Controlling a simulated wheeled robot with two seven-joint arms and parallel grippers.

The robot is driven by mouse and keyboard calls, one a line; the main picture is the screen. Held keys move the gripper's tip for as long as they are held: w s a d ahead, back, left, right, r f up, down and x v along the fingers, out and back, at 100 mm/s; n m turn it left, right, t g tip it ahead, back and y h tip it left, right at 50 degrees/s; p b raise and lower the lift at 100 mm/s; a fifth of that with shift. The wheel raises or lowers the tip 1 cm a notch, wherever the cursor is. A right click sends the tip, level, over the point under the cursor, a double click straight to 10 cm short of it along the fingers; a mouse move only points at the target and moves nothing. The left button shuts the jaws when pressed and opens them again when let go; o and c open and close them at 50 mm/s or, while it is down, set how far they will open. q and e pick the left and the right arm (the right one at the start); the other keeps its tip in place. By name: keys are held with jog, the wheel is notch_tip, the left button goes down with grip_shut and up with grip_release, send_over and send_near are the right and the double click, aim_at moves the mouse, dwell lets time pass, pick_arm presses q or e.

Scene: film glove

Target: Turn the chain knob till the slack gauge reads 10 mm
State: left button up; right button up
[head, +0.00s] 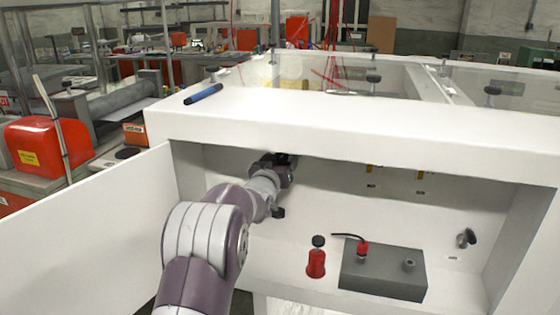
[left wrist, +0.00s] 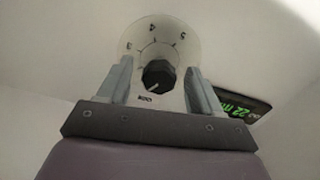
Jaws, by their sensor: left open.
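The black knob (left wrist: 158,74) sits at the centre of a round white dial (left wrist: 152,32) with numbers, in the left wrist view. Its white pointer line aims down and left. My left gripper (left wrist: 159,68) is open, with one finger on each side of the knob and gaps showing between. In the head view my left gripper (head: 288,168) reaches under the cabinet's top edge; the knob and gauge cannot be made out there. My right gripper is not in view.
The white cabinet (head: 350,118) has an open door (head: 90,225) at left. Inside stand a red bottle (head: 316,263) with a black knob-like top and a grey box (head: 383,272) with fittings. A blue marker (head: 203,94) lies on the cabinet top. A round knob (head: 466,238) is at right.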

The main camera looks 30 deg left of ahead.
pick_arm(q)
jog(key=c, duration=1.1)
jog(key=shift+o, duration=0.2)
